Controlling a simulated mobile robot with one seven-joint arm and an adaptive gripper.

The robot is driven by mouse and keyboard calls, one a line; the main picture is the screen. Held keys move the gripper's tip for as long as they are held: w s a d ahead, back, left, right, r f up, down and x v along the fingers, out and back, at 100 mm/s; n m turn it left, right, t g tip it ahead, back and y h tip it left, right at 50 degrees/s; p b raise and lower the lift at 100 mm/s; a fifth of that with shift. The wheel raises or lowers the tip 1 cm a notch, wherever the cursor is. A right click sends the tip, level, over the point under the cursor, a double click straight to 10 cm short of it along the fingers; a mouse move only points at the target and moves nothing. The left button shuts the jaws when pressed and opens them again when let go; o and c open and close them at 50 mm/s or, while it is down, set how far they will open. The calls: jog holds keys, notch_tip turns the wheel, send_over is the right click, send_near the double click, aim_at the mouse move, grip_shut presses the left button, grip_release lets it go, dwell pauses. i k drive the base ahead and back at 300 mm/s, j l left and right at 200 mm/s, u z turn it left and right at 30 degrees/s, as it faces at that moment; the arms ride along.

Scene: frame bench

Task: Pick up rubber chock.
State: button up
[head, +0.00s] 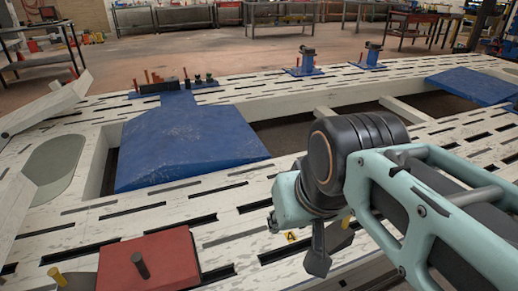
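My gripper (317,262) hangs low over the slotted white frame at the centre right, at the end of my pale green and black arm. One dark finger shows clearly; the rest is hidden behind the wrist, so I cannot tell whether it is open or shut. No other thing in view is clearly the rubber chock.
A red block (160,262) with a dark peg lies at the front left, beside a dark piece with a yellow pin (58,277). A large blue plate (185,145) covers part of the frame. Blue-based clamps (304,64) stand farther back. Open gaps lie between the beams.

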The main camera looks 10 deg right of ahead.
aim_at(339, 236)
jog(key=l+u, duration=0.6)
jog(key=u, duration=0.2)
jog(key=k+l+u, duration=0.35)
jog(key=l+u, duration=0.15)
jog(key=l, duration=0.15)
jog(key=k+l, duration=0.25)
jog(key=l, duration=0.15)
jog(key=k+l+u, duration=0.1)
jog(key=k+l, duration=0.15)
jog(key=l, duration=0.15)
jog(key=k+l, duration=0.25)
jog(key=l+u, duration=0.05)
jog(key=l, duration=0.05)
